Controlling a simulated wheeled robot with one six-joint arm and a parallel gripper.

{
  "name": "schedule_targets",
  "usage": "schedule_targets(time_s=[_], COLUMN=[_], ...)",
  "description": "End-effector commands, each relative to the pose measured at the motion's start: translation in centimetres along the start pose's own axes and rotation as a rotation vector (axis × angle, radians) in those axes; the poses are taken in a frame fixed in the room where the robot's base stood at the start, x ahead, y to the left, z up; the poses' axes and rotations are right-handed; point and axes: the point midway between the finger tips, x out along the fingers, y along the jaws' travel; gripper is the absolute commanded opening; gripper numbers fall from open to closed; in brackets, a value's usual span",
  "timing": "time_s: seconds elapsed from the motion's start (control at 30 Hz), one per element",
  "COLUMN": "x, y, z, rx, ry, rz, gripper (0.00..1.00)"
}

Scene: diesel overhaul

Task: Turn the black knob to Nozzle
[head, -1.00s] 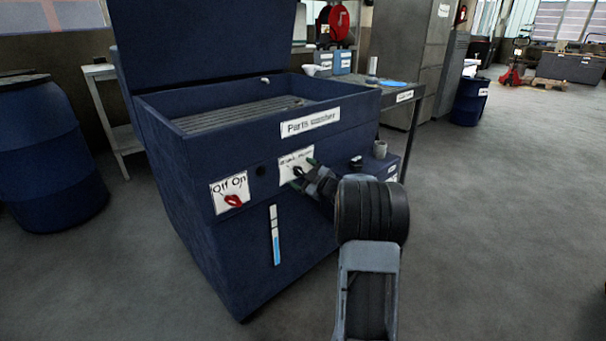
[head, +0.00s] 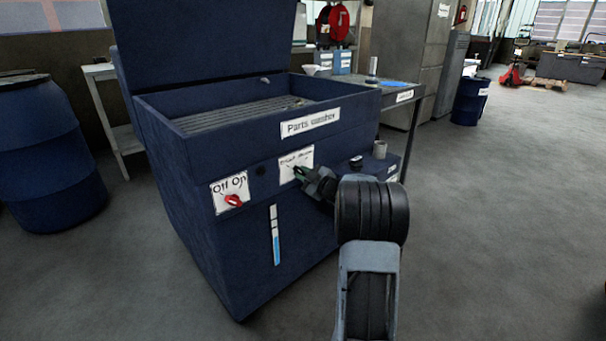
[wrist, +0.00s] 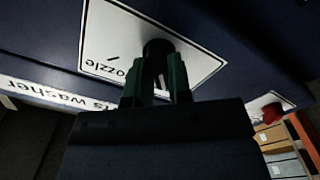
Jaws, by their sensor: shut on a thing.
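The blue parts washer (head: 262,224) stands in front of me with its lid raised. A white label plate (head: 288,173) is on its front panel, and the wrist view shows the same plate (wrist: 108,35) with the word ending "ozzle". The black knob (wrist: 158,47) is mounted on this plate. My gripper (head: 301,174) reaches the plate from the right. In the wrist view its green fingers (wrist: 158,72) are shut on the knob, one on each side. In the head view the gripper hides the knob, and I cannot read which way it points.
A red switch (head: 233,200) sits on the Off/On plate (head: 229,186) to the left. A blue barrel (head: 45,150) stands far left. Floor at the right is open.

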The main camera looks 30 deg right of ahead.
Motion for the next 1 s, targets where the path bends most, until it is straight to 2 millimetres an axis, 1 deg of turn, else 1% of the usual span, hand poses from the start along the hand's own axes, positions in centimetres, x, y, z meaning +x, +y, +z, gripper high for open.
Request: schedule_targets(time_s=[0.13,0.27,0.57,0.9,1.0], x=[0.01,0.0,-0.02,-0.04,-0.03], y=[0.37,0.72,0.79,0.69,0.53], z=[-0.37,-0.72,-0.59,-0.19,0.06], rx=[0.059,0.215,0.654,1.221,1.329], ry=[-0.002,-0.004,-0.004,-0.004,-0.003], rz=[-0.001,-0.002,-0.002,0.0,0.0], gripper=[0.11,0.11,0.11,0.11,0.11])
